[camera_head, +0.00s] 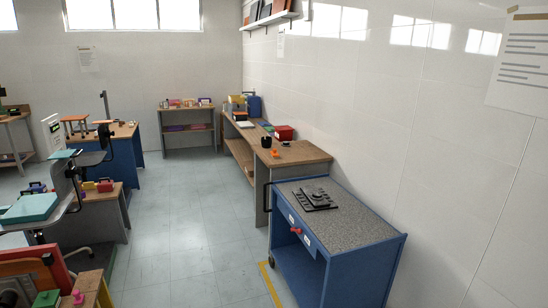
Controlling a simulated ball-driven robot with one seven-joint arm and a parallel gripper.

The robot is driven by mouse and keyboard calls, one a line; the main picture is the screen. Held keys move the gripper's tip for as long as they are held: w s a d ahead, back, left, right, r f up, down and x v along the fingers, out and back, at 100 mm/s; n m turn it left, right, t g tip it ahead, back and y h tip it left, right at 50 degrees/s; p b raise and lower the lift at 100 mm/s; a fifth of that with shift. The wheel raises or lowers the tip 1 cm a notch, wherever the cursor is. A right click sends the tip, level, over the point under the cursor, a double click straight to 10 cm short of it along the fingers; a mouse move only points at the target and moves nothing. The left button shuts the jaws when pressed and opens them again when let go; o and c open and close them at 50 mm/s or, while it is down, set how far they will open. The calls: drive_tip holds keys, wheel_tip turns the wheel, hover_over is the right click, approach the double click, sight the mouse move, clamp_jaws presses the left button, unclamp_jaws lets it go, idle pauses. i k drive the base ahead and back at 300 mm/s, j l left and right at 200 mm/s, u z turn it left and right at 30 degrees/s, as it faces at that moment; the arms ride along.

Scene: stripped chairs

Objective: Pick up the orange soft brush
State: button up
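I cannot make out an orange soft brush for certain in this view. A tiny orange patch (285,144) shows on the long wooden workbench (305,152) along the right wall, too small to identify. My gripper is not in view.
A blue cart (350,254) with a speckled top stands at the right, a dark flat device (315,198) on it. Benches and a chair with a teal seat (30,208) crowd the left. A shelf unit (188,128) stands at the back. The tiled floor (185,215) between is clear.

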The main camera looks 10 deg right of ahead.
sight(274, 154)
drive_tip(key=i+j+u, duration=0.15)
drive_tip(key=i, duration=1.5)
drive_tip(key=i+l+u, duration=0.2)
drive_tip(key=i, duration=2.4)
drive_tip(key=i+z, duration=0.15)
drive_tip(key=i, duration=0.8)
drive_tip(key=i+z, duration=0.4)
drive_tip(key=i+j+z, duration=0.25)
drive_tip(key=i+z, duration=0.5)
drive_tip(key=z, duration=0.15)
drive_tip(key=i+j+z, duration=0.1)
drive_tip(key=i+z, duration=0.3)
drive_tip(key=i+j+z, duration=0.15)
drive_tip(key=z, duration=0.3)
drive_tip(key=i+j, duration=0.05)
drive_tip(key=i, duration=0.05)
